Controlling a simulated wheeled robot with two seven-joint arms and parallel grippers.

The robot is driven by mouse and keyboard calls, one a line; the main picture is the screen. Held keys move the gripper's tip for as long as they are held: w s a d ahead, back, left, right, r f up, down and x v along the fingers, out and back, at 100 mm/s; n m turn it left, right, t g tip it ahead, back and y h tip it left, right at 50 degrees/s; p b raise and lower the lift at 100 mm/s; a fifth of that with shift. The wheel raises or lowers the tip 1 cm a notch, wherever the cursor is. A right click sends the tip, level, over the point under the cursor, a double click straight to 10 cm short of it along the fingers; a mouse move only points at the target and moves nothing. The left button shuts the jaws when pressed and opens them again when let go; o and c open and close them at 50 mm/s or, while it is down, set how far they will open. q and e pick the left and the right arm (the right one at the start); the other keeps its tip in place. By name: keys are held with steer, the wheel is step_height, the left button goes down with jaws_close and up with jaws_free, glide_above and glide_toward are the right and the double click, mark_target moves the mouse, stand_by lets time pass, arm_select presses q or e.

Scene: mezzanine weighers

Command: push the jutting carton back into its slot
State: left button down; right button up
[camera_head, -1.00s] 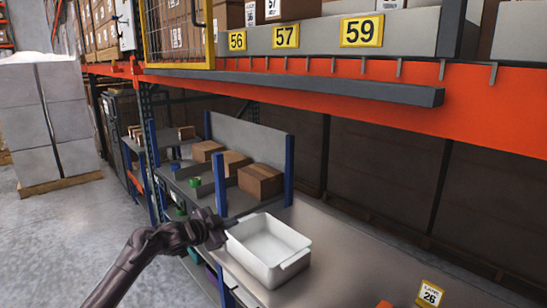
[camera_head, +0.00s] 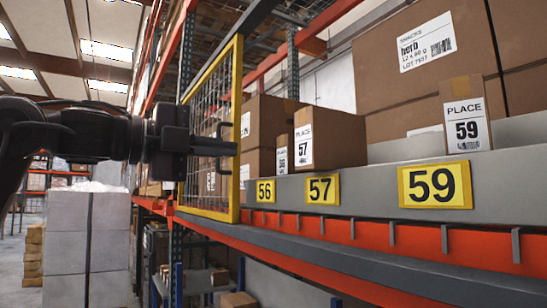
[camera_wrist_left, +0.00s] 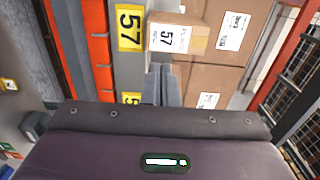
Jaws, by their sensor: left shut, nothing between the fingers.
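A brown carton with a white PLACE 57 label (camera_head: 340,140) stands on the upper shelf behind the grey front lip. It also shows in the wrist view (camera_wrist_left: 199,39), where its labelled end stands nearer the lip than the cartons beside it. My left gripper (camera_head: 234,148) is shut and empty, level with the carton and to its left in the head view, in front of the yellow-framed mesh. In the wrist view its closed fingers (camera_wrist_left: 163,82) point toward the carton, with a gap seeming to remain. My right gripper is not in view.
A PLACE 59 carton (camera_head: 466,116) stands farther right, and a small PLACE 56 carton (camera_head: 281,155) to the left. The yellow mesh frame (camera_head: 236,110) and grey lip (camera_head: 380,187) are close obstacles. An orange beam (camera_head: 330,230) runs below.

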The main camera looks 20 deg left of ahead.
arm_select(q)
steer(key=p, duration=0.5)
glide_toward(304, 155)
steer(key=x, duration=0.6)
steer(key=shift+w+a+r, duration=0.1)
steer(key=shift+w, duration=0.1)
steer(key=shift+w+d, duration=0.2)
steer(key=shift+w, duration=0.05)
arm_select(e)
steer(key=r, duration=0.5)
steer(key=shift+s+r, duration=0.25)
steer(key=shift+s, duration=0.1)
arm_select(q)
steer(key=shift+s, duration=0.1)
